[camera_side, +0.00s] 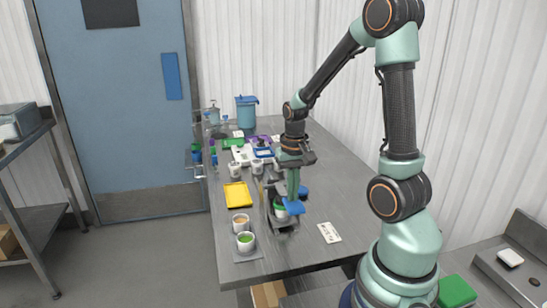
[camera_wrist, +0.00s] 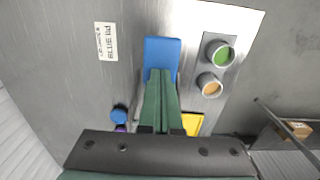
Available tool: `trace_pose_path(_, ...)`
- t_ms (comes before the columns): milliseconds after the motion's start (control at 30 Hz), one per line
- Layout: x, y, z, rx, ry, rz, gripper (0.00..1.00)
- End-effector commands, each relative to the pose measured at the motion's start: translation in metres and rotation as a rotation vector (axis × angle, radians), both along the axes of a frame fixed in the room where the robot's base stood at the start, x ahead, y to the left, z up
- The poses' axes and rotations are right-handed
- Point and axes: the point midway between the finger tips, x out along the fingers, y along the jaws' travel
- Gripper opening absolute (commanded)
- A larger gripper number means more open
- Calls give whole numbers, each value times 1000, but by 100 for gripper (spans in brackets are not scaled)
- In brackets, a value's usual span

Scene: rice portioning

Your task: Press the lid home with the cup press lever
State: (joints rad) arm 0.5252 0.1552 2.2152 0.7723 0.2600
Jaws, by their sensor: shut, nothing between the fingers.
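The cup press (camera_side: 283,222) stands near the middle of the table, with its blue lever paddle (camera_side: 294,208) sticking out to the right and front. The paddle also shows in the wrist view (camera_wrist: 162,52). A white cup (camera_side: 281,211) with a green band sits in the press, partly hidden by the lever; I cannot tell how its lid sits. My gripper (camera_side: 293,197) points down with its green fingers shut and empty. The fingertips (camera_wrist: 160,72) are at the near part of the paddle; whether they touch it is unclear.
Two open cups, one green-filled (camera_side: 245,238) and one orange-filled (camera_side: 240,220), stand at the front left. A yellow tray (camera_side: 238,195) lies behind them. A printed card (camera_side: 329,232) lies right of the press. A round blue piece (camera_wrist: 119,115) lies beside the press. Containers crowd the back.

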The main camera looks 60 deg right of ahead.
Motion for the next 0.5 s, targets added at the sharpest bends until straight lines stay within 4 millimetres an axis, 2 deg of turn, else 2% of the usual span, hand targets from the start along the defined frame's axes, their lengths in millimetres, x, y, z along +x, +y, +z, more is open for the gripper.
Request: trace_pose_path(500,2,-2,30,-2,-4,-1,0)
